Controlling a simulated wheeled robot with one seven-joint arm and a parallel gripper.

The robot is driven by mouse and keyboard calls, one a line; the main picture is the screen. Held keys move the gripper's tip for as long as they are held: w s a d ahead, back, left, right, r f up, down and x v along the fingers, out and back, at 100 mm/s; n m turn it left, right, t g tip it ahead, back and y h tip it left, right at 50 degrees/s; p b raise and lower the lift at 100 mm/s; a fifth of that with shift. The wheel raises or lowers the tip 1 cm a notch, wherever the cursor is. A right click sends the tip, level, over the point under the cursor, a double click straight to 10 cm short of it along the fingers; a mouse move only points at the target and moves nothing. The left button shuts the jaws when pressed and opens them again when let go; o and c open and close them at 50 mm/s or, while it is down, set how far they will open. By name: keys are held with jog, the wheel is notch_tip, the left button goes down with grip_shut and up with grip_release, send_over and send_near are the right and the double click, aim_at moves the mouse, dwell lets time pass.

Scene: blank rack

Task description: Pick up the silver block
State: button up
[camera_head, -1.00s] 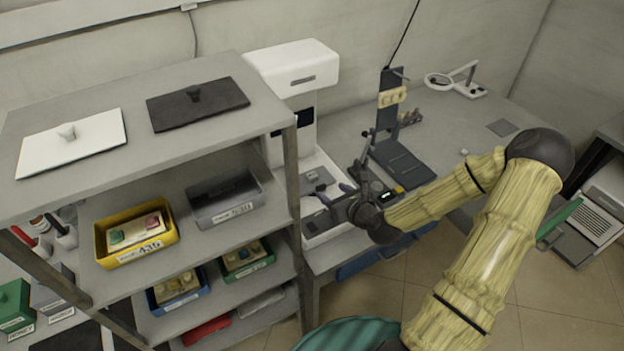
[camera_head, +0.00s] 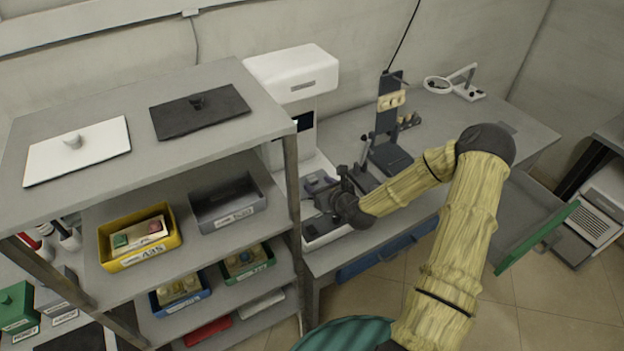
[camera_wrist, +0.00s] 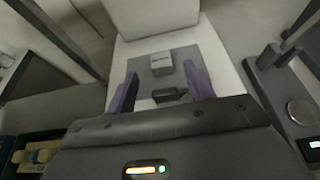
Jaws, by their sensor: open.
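The silver block (camera_wrist: 161,63) sits on a grey plate (camera_wrist: 185,54) on the white machine's bed, centred in the wrist view. It lies just beyond and between my gripper's (camera_wrist: 160,84) two purple-grey fingers, which are spread apart and empty. The fingers do not touch it. In the head view my gripper (camera_head: 322,194) hangs over the bed of the white machine (camera_head: 294,72). The block cannot be clearly made out there, close behind the gripper.
A grey shelf rack (camera_head: 282,151) with a yellow bin (camera_head: 139,262) and a grey bin (camera_head: 229,222) stands at the left. A dark stand (camera_head: 387,117) rises right of the machine. A magnifier lamp (camera_head: 437,85) is at the back. An open drawer with a green front (camera_head: 537,238) juts out at right.

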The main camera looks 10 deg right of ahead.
aim_at(313, 179)
jog(key=x, duration=0.3)
jog(key=shift+w+p, duration=0.25)
jog(key=shift+p, duration=0.05)
jog(key=shift+c, duration=0.4)
jog(key=c, duration=1.1)
